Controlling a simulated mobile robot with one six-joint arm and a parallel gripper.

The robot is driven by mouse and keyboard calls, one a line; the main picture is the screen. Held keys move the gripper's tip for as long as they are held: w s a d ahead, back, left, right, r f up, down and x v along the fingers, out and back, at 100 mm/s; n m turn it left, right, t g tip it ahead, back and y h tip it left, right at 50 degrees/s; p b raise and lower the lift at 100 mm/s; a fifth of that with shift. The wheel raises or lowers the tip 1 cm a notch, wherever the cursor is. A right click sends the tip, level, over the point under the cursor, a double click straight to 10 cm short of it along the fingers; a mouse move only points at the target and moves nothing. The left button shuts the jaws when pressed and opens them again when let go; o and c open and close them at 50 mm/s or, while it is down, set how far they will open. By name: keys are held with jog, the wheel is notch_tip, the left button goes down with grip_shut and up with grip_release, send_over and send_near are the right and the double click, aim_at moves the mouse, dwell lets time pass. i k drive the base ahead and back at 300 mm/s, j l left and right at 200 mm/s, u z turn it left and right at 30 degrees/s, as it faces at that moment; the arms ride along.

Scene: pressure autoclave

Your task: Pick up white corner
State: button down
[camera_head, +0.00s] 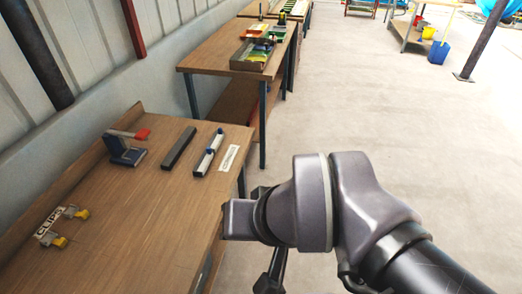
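I cannot make out a white corner for certain. A white label (229,158) with dark, unreadable lettering lies near the right edge of the workbench (140,230). Beside it is a light grey bar (208,152) with small blue pieces on it, and left of that a dark bar (179,148). My arm reaches in from the lower right, and its wrist is just off the bench's right edge. Dark parts that look like my gripper (271,274) show below the wrist. They are partly hidden, so I cannot tell whether it is open or shut.
A blue tool with a red handle (126,150) stands at the bench's back. Yellow clips (61,241) sit by a "CLIPS" label (48,224). The bench front is bare.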

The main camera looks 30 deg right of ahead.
aim_at(203, 167)
jog(key=u, duration=4.6)
jog(key=z, duration=4.6)
jog(key=i+l+u, duration=0.55)
jog(key=l+u, duration=0.2)
jog(key=i+l+u, duration=0.2)
jog(key=l+u, duration=0.15)
jog(key=i+l+u, duration=0.1)
jog(key=l+u, duration=0.65)
jog(key=l, duration=0.25)
jog(key=l+u, duration=0.35)
jog(key=l, duration=0.2)
